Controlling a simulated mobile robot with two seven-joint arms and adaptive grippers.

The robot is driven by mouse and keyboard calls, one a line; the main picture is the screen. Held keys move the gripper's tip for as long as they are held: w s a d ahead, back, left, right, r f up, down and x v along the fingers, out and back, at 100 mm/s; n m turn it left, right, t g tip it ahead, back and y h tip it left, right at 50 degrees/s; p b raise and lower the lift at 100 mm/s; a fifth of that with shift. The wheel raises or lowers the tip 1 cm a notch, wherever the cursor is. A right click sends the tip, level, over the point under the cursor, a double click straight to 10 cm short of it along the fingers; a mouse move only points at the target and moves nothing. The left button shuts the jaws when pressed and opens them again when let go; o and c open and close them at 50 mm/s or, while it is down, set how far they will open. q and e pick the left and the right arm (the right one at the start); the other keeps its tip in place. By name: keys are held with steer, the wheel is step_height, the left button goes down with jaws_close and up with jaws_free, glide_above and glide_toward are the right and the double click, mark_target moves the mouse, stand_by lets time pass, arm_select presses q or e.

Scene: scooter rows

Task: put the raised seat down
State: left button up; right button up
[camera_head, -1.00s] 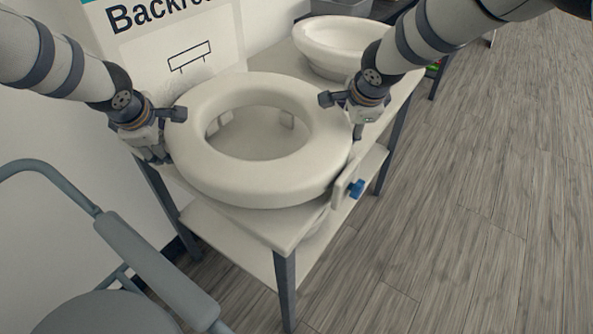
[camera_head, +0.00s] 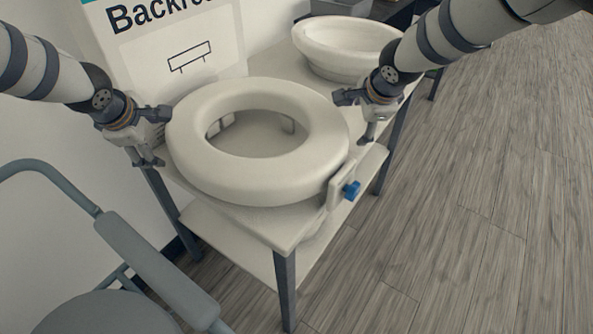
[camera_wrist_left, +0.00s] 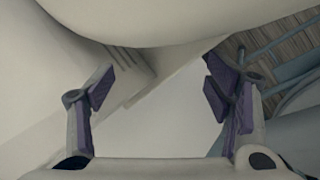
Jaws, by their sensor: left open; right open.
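The raised seat (camera_head: 215,175) is a thick cream ring with a bracket and blue knob (camera_head: 351,189) at its right front. It lies roughly level on the narrow white table (camera_head: 283,240), near the front end. My left gripper (camera_head: 157,138) is open just left of the seat, with a small gap. In the left wrist view the seat's curved underside (camera_wrist_left: 160,25) crosses the top, beyond the open, empty fingers (camera_wrist_left: 160,95). My right gripper (camera_head: 358,115) is open just right of the seat and looks clear of it. The seat's contact with the table is mostly hidden.
Another cream seat (camera_head: 345,65) stands behind on the same table. A sign board (camera_head: 175,50) stands at the back left against the wall. A grey chair frame with an armrest (camera_head: 150,265) is at the front left. Open wood-look floor (camera_head: 480,200) lies to the right.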

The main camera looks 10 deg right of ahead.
steer(key=shift+r, duration=0.2)
arm_select(q)
steer(key=v, duration=1.2)
arm_select(e)
steer(key=v, duration=1.1)
steer(key=shift+s+r, duration=0.3)
